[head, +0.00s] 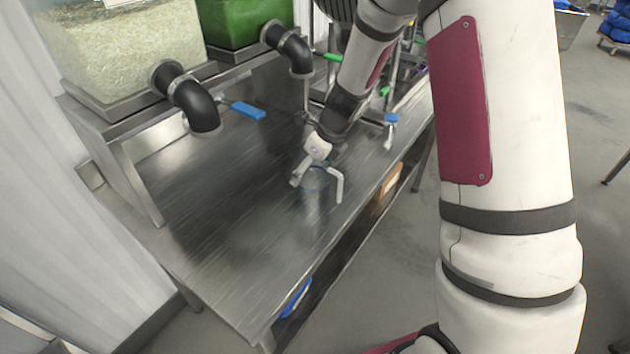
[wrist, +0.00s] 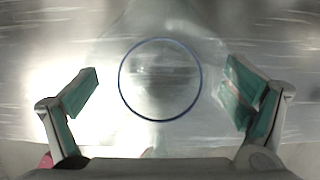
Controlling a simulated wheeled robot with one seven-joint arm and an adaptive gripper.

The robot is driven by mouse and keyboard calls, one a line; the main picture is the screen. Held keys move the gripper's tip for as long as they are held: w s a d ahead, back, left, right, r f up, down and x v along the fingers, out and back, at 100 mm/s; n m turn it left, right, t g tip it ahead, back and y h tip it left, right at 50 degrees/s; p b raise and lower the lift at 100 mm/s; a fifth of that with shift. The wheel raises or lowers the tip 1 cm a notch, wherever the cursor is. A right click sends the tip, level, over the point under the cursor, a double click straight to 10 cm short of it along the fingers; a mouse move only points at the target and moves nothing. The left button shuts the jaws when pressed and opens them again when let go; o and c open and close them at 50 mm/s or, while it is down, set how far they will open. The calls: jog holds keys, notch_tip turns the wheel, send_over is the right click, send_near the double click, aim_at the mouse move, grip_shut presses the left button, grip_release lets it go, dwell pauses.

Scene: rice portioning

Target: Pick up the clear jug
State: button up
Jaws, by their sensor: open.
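The clear jug (head: 315,189) stands on the steel table and is hard to make out against the metal. In the head view I see its bluish rim and faint see-through wall. In the wrist view its round blue-edged outline (wrist: 160,116) lies between my fingers. My gripper (head: 318,187) is open, with one finger on each side of the jug. In the wrist view my gripper (wrist: 160,97) shows green finger pads set apart from the round outline.
The steel table (head: 225,265) is mostly bare in front. A bin of rice (head: 130,50) and a green bin (head: 243,18) stand on a raised shelf, with black elbow spouts (head: 190,100) reaching over the table. A blue-handled tool (head: 391,122) is near the table's right edge.

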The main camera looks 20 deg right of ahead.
jog(key=c, duration=1.3)
